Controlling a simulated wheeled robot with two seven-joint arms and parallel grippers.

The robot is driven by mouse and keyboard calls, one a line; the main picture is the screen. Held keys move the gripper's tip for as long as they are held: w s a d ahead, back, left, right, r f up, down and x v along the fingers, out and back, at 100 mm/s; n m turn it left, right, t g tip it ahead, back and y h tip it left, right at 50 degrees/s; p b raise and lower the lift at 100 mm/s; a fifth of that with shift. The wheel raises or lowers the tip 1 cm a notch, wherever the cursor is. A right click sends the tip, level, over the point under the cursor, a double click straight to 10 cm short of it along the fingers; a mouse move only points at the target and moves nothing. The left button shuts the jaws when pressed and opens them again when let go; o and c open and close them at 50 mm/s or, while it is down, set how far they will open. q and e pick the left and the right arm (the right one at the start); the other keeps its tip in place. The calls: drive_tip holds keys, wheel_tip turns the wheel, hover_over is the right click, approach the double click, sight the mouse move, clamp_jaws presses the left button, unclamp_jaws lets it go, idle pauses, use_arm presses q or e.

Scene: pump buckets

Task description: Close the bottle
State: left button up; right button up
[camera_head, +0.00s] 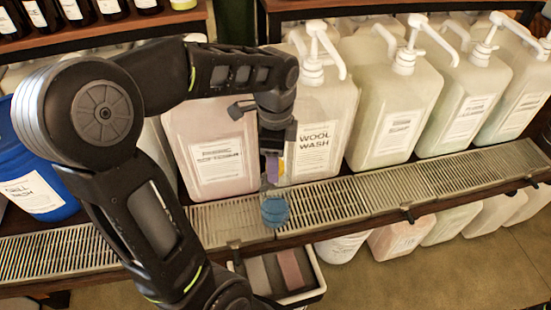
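A small bottle (275,209) stands on the slatted metal shelf in the middle. Its lower part is blue and its upper part looks clear. My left gripper (273,160) points down from above, directly over the bottle's top. A small purple and yellowish piece (272,167) shows at its fingertips. I cannot tell whether that piece is a cap, or whether the fingers are closed on it or on the bottle's top. The bottle's mouth is hidden by the gripper. My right gripper is not in view.
Large pump containers, including one labelled wool wash (316,142), stand close behind the slatted shelf (350,199). A blue container (33,172) stands at the left. A tray (318,273) with coloured blocks and more containers (402,236) sit below. Slats right of the bottle are clear.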

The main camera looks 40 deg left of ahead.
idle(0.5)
use_arm(q)
drive_tip(key=n, duration=0.7)
drive_tip(key=shift+n+b, duration=0.3)
drive_tip(key=shift+b, duration=0.1)
drive_tip(key=n, duration=0.3)
drive_tip(key=shift+n, duration=0.3)
drive_tip(key=n, duration=0.3)
drive_tip(key=shift+r+n+b, duration=0.1)
drive_tip(key=shift+n+b, duration=0.2)
drive_tip(key=shift+n, duration=0.1)
clamp_jaws()
